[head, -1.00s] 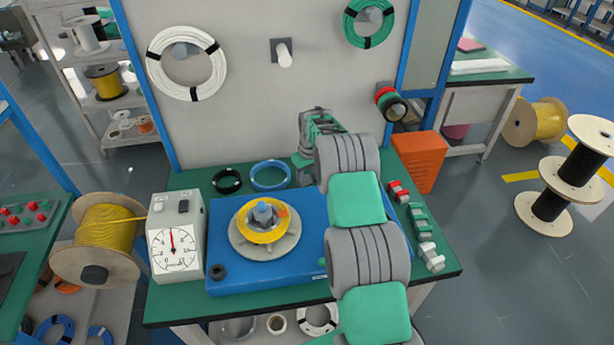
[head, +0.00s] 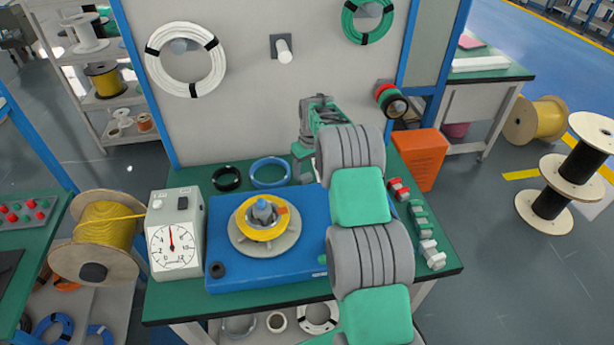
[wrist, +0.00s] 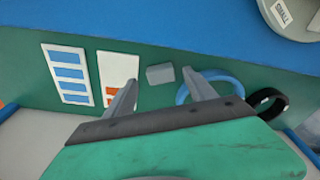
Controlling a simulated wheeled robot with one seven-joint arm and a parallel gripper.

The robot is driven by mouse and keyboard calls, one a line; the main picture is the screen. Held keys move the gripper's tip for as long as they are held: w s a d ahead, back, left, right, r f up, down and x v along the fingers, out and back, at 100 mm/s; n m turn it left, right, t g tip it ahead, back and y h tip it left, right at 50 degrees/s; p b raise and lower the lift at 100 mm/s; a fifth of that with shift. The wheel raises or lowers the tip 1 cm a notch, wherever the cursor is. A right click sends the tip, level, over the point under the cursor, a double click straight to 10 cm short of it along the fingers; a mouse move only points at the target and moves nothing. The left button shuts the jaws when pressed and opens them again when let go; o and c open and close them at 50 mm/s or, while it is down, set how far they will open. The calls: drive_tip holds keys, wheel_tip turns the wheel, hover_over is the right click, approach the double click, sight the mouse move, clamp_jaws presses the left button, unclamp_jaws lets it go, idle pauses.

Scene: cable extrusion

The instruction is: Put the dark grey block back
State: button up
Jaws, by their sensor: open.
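A small grey block (wrist: 160,74) lies on the green tabletop in the wrist view, close to the blue machine base. My gripper (wrist: 160,78) is open, its two fingers spread apart with the block between or just beyond their tips. I cannot tell how high the fingertips are above the table. No grip on the block shows. In the head view my arm covers this part of the bench, and I cannot make out the block there.
A blue cable ring (head: 270,172) and a black ring (head: 227,180) lie near the block; the blue ring is close to one finger. Two printed cards (wrist: 68,74) lie on the other side. The blue base (head: 225,245) carries a yellow coil (head: 262,218). A wall panel (head: 235,110) stands behind.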

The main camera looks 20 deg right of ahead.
wheel_tip(320, 180, up, 10)
drive_tip(key=s+b, duration=0.1)
drive_tip(key=s, duration=0.1)
drive_tip(key=s+a+r, duration=0.8)
drive_tip(key=s+r, duration=0.1)
drive_tip(key=s+a+f+m+t, duration=0.1)
drive_tip(key=s+a, duration=0.2)
drive_tip(key=s, duration=0.8)
drive_tip(key=s+a+f+m+t, duration=0.1)
drive_tip(key=s+a, duration=0.2)
drive_tip(key=s, duration=0.9)
drive_tip(key=shift+s+a+f, duration=0.25)
drive_tip(key=shift+s+a, duration=0.05)
drive_tip(key=shift+a, duration=0.1)
